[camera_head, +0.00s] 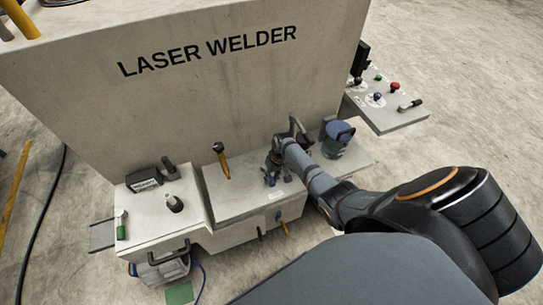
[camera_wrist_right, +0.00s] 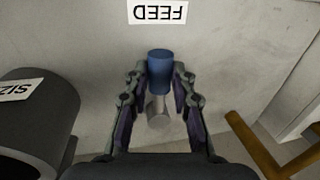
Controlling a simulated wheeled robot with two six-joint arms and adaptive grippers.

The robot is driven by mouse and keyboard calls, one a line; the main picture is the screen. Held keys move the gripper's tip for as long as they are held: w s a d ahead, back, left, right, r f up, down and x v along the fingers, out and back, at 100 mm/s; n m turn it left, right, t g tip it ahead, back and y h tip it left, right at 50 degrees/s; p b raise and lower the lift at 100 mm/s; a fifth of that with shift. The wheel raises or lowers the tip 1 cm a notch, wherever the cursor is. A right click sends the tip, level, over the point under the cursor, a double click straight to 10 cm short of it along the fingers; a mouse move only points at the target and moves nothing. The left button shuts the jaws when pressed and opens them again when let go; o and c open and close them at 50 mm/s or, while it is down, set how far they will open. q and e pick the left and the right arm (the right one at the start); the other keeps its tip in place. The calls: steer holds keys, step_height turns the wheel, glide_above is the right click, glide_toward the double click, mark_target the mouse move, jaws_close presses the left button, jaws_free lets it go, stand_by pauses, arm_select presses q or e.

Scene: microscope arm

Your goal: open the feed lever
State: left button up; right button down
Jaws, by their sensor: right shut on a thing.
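The feed lever has a blue cylindrical knob (camera_wrist_right: 160,68) on a pale metal shaft. In the right wrist view it stands below an upside-down FEED label (camera_wrist_right: 158,12). My right gripper (camera_wrist_right: 160,78) is shut on the lever, with one finger on each side of the knob. In the head view my right gripper (camera_head: 273,172) is low at the front of the laser welder (camera_head: 180,90), over the middle shelf. The lever is mostly hidden there by the gripper. My left gripper is not in view.
A dark cylinder (camera_wrist_right: 35,115) with a partly visible label is beside the gripper in the wrist view. A yellow-orange handle (camera_wrist_right: 262,150) is on the other side. In the head view, a yellow-handled lever (camera_head: 221,160) and a blue-topped cylinder (camera_head: 337,136) flank the gripper.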

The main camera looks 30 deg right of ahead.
steer(key=c, duration=1.1)
jaws_free()
steer(key=shift+d, duration=0.1)
steer(key=shift+r, duration=0.2)
step_height(320, 180, up, 11)
steer(key=d, duration=0.2)
steer(key=shift+s+d+r, duration=0.15)
steer(key=shift+s, duration=0.05)
